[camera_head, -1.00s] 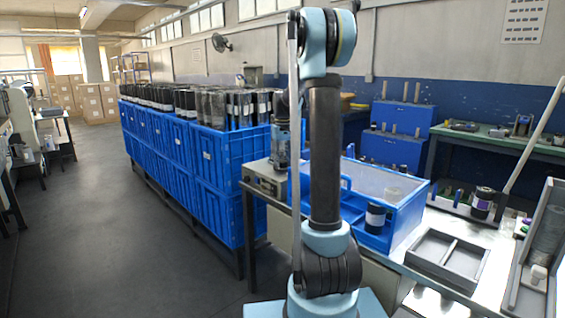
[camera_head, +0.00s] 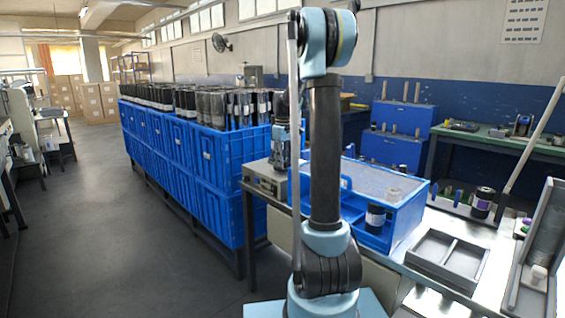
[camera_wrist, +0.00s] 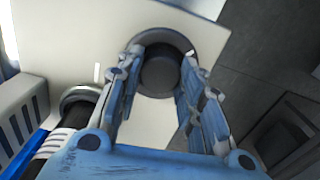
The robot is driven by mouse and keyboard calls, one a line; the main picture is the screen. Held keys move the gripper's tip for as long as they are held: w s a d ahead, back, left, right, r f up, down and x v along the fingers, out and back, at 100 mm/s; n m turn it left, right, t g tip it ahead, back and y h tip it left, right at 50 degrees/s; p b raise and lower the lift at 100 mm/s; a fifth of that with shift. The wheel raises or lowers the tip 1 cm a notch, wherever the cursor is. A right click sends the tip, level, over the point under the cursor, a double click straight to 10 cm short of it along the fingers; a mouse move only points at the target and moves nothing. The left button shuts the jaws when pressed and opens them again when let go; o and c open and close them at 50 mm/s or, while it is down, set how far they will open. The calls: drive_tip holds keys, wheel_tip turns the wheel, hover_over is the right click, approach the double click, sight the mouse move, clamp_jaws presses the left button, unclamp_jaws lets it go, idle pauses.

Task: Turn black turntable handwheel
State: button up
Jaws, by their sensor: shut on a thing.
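The black turntable handwheel (camera_wrist: 160,73) shows in the wrist view as a dark round knob with a wider rim, set on a pale panel (camera_wrist: 75,45). My gripper (camera_wrist: 161,58) has one finger on each side of it and is shut on it. The fingertips reach the knob's rim. In the head view, my forearm and wrist come down behind my upright arm link, above a pale bench unit (camera_head: 264,181). The gripper's fingers and the handwheel cannot be made out there.
A second round fitting (camera_wrist: 80,98) sits left of the handwheel in the wrist view. A blue bin (camera_head: 405,215) with a few jars stands right of my arm. A grey divided tray (camera_head: 447,260) lies nearer. Stacked blue crates (camera_head: 215,170) line the left side; the floor there is open.

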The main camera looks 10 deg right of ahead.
drive_tip(key=shift+w, duration=0.1)
drive_tip(key=o, duration=1.1)
wheel_tip(320, 180, up, 12)
drive_tip(key=shift+f, duration=0.1)
